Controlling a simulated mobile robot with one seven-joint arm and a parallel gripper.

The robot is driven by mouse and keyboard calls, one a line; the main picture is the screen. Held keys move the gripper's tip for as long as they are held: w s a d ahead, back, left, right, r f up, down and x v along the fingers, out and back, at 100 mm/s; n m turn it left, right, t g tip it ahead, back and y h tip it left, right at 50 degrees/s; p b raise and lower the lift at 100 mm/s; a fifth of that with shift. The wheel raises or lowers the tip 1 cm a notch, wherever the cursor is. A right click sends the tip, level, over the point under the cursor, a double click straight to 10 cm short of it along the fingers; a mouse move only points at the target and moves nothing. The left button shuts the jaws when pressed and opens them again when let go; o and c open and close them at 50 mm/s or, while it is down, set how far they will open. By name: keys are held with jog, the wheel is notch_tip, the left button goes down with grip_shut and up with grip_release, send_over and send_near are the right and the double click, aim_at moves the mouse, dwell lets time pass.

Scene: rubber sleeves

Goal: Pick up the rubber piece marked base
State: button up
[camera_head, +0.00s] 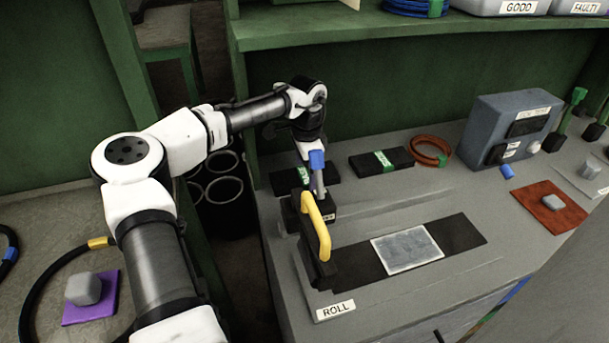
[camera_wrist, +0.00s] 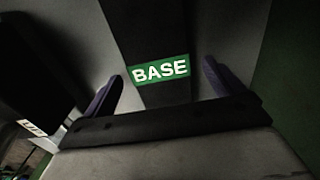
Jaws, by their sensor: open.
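The black rubber piece marked BASE (camera_wrist: 157,42) runs up the middle of the wrist view, with a green band and white letters. In the head view, a black piece with a green label (camera_head: 285,183) lies on the bench, partly hidden by my arm, and seems to be the same one. My gripper (camera_head: 318,178) is open and points down at it. In the wrist view, my bluish fingers (camera_wrist: 160,88) stand on either side of the piece, with gaps between. Nothing is held. The height left above the piece is hard to tell.
A black press with a yellow handle (camera_head: 316,225) stands close in front of my gripper. Another green-labelled black piece (camera_head: 382,162) lies to the right, then an orange coil (camera_head: 431,151) and a grey box (camera_head: 508,128). A shelf (camera_head: 330,32) overhangs the back.

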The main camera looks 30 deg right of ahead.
aim_at(308, 174)
jog(key=shift+f, duration=0.2)
jog(key=c, duration=1.2)
jog(key=shift+c, duration=0.2)
jog(key=shift+r, duration=0.1)
jog(key=shift+r+p, duration=0.4)
jog(key=shift+p, duration=0.1)
notch_tip(308, 174, up, 7)
jog(key=p, duration=0.6)
jog(key=shift+d+f+p, duration=0.15)
jog(key=shift+p, duration=0.2)
jog(key=s+d, duration=0.4)
jog(key=d, duration=0.5)
jog(key=s+d+p, duration=0.1)
jog(key=s+d, duration=0.3)
jog(key=d, duration=0.6)
jog(key=s+d+p, duration=0.1)
jog(key=s+d, duration=0.3)
jog(key=d, duration=0.6)
jog(key=shift+s+f, duration=0.25)
jog(key=shift+f, duration=0.1)
